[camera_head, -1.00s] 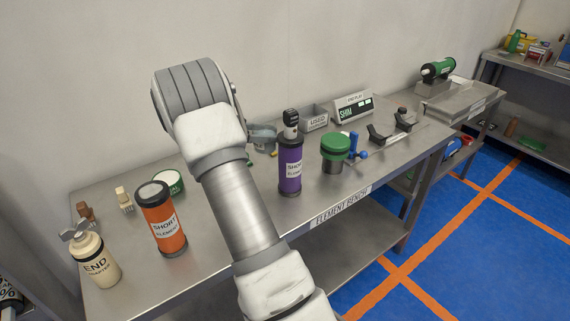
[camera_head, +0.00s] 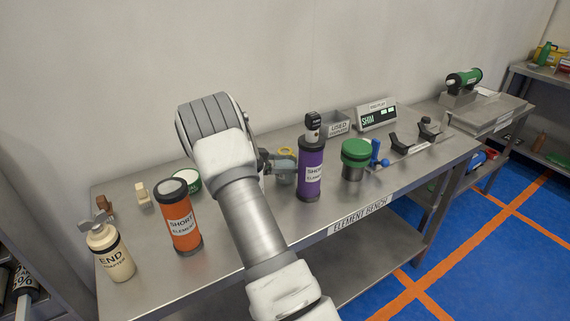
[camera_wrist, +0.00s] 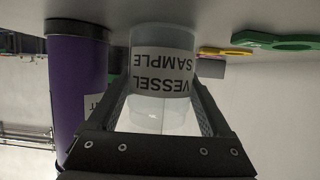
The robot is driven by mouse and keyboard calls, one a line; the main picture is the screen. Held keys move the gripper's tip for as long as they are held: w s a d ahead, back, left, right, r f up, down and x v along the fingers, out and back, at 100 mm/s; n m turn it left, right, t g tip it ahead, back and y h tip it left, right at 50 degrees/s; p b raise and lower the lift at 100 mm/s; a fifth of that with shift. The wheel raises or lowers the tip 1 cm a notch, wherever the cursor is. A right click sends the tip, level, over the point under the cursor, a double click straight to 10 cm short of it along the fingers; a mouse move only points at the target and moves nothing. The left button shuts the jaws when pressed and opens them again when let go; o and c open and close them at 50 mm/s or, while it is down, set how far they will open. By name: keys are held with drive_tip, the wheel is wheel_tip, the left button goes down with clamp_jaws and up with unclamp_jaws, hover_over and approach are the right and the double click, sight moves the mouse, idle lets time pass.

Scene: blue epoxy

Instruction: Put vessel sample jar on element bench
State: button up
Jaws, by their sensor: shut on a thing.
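The vessel sample jar (camera_wrist: 163,75) is a clear, pale jar with a white "VESSEL SAMPLE" label, upside down in the wrist view. My gripper (camera_wrist: 160,120) is shut on it, one finger on each side. In the head view my gripper (camera_head: 278,165) is over the element bench (camera_head: 225,250), just left of the purple short element (camera_head: 311,168). The jar (camera_head: 287,174) is partly hidden there by gripper and purple cylinder. I cannot tell whether its base touches the bench top. The purple cylinder (camera_wrist: 75,85) stands close beside the jar in the wrist view.
An orange short element (camera_head: 180,218), a cream end adapter (camera_head: 112,252) and a green-rimmed round item (camera_head: 187,181) stand left. A green-capped jar (camera_head: 355,160), blue tool (camera_head: 377,155), used tray (camera_head: 338,124) and shim display (camera_head: 376,115) are right. Bare bench lies near the front edge.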

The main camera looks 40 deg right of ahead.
drive_tip(key=o, duration=1.5)
drive_tip(key=shift+f, duration=0.1)
